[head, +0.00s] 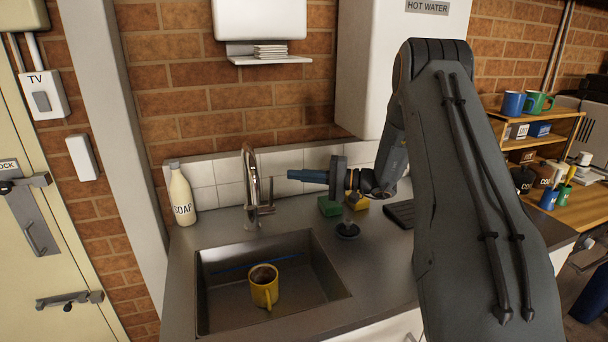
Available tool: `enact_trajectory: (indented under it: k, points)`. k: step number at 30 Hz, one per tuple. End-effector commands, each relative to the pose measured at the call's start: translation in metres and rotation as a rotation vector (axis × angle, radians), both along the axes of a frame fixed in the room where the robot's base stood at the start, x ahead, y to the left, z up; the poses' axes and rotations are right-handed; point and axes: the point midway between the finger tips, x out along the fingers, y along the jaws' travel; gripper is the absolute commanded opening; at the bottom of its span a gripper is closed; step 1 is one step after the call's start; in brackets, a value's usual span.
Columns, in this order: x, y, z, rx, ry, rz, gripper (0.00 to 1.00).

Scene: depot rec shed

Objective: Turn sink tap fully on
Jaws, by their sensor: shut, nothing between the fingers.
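The metal sink tap (252,180) stands upright behind the sink, with a curved spout. A small lever (271,192) sticks out at its right side. No stream of water shows below the spout. My gripper (291,175) comes in from the right with its blue fingers shut and empty, pointing left at the tap. Its fingertips show a little right of the lever and slightly higher, with a small gap in the picture. The true depth between them is hard to judge.
The sink (215,312) holds a yellow mug (264,288) and a thin blue strip. A soap bottle (182,198) stands left of the tap. A green sponge (329,207), a yellow block (356,201) and a dark plug (347,231) lie right of it, below my gripper.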

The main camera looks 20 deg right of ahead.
Motion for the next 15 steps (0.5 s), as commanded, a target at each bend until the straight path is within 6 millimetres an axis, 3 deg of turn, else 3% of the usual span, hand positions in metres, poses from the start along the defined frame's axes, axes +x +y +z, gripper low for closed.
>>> enact_trajectory:
  k: [9, 15]
  points:
    - [0.029, 0.054, 0.002, 0.0, 0.002, 0.001, 0.0]
    - [0.002, 0.055, 0.002, 0.002, 0.003, -0.001, 0.0]
